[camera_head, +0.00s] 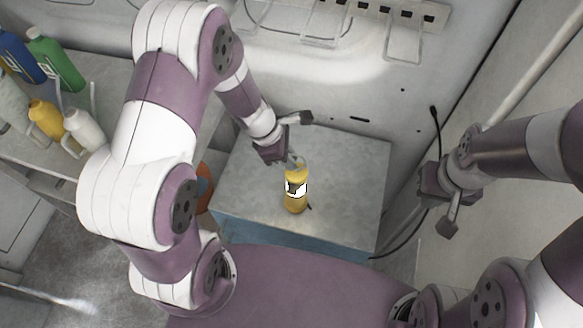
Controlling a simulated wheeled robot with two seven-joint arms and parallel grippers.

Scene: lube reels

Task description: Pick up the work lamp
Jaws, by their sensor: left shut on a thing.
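The work lamp (296,201) is a yellow cylinder with a black-and-white band and a grey hook at its top. It is over the grey top of a box-like cabinet, and I cannot tell whether its base touches that top. My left gripper (284,159) is at the lamp's upper end, shut on it near the hook; the fingertips are partly hidden. My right gripper (431,184) is apart from the lamp, to the right of the cabinet, and its jaw opening is not clear.
The cabinet (350,170) has free room on top around the lamp. Several bottles, including a green one (58,58), stand on a shelf at the left. An orange object (204,186) is partly hidden beside the cabinet. A black cable (436,130) hangs at the right.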

